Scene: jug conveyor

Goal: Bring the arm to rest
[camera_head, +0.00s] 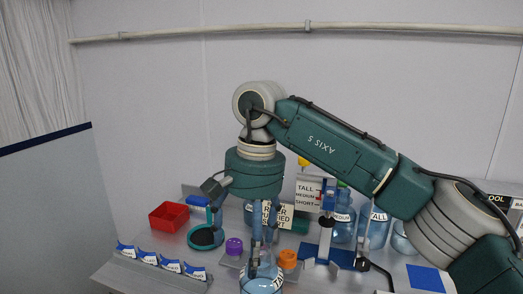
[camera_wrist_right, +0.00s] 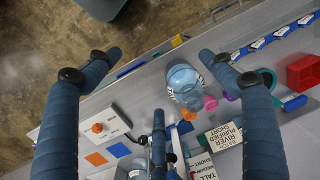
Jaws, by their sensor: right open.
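My right arm (camera_head: 335,145) reaches in from the right, with its gripper (camera_head: 261,250) pointing down over the front of the bench. The fingers are spread open; in the right wrist view the gripper (camera_wrist_right: 160,55) holds nothing. A clear blue jug (camera_head: 262,285) stands under the fingers at the bench's front, cut by the lower picture edge. In the wrist view the jug (camera_wrist_right: 183,78) shows between the spread fingers, apparently apart from them. My left gripper is in neither view.
A red bin (camera_head: 169,217) and blue-labelled holders (camera_head: 170,265) are at left. A purple cap (camera_head: 234,246) and orange cap (camera_head: 288,259) flank the gripper. Jugs labelled MEDIUM (camera_head: 342,226) and TALL (camera_head: 375,228) stand behind, by a tall/medium/short sign (camera_head: 307,194). Free room is above the bench.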

